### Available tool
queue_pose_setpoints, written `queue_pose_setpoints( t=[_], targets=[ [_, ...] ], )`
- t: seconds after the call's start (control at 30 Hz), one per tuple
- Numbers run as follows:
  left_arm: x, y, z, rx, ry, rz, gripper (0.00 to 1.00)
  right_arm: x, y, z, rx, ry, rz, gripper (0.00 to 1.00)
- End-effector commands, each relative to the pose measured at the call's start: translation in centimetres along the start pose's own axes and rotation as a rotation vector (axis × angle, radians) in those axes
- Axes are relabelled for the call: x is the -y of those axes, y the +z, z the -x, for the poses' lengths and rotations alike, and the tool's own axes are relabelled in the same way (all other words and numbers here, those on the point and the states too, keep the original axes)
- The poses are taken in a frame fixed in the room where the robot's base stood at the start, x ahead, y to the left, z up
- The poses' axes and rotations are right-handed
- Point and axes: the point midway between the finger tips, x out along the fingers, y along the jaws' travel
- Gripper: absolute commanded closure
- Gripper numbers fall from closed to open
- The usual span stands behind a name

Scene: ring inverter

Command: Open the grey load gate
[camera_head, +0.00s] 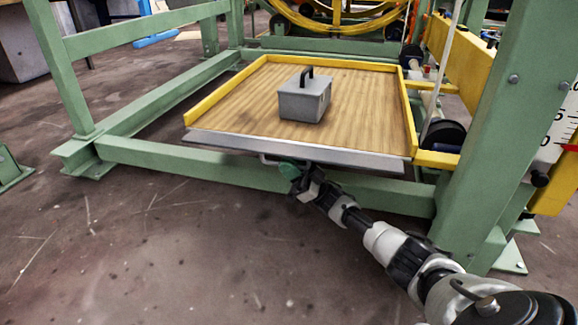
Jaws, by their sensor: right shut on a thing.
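The grey load gate (345,157) is the long grey metal flap along the front edge of the wooden platform (370,110). It appears lowered, lying nearly flat and sloping slightly outward. My right gripper (290,169) is at the gate's front edge, below its middle. It is shut on the gate's thin handle (267,160); its fingertips are partly hidden under the edge. My left gripper is not in view.
A grey box with a black handle (304,99) stands on the platform. Yellow rims (212,95) edge the platform. Green frame beams (130,154) and a thick green post (497,150) surround it. The floor in front is clear.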

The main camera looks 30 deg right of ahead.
Motion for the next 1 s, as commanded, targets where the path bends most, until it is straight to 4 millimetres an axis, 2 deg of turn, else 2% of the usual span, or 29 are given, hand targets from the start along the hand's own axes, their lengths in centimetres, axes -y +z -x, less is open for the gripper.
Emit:
queue_pose_setpoints(
  t=[0.23,0.27,0.33,0.67,0.77,1.0],
  targets=[
    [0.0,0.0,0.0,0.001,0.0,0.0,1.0,0.0,-0.1,-0.1,-0.006,-0.001,0.001,1.0],
    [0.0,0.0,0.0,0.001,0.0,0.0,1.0,0.0,-0.1,-0.1,-0.007,-0.001,0.001,0.86],
    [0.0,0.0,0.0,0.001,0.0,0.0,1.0,0.0,-0.1,-0.1,-0.006,-0.001,0.0,0.77],
    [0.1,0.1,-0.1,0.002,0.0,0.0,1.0,-0.1,-0.1,0.3,-0.003,0.001,0.001,0.77],
    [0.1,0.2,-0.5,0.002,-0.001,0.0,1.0,-0.1,-0.1,1.5,-0.001,0.003,0.0,0.77],
    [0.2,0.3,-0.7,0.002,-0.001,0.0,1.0,0.0,0.1,6.5,0.001,0.004,0.0,0.77]
  ],
)
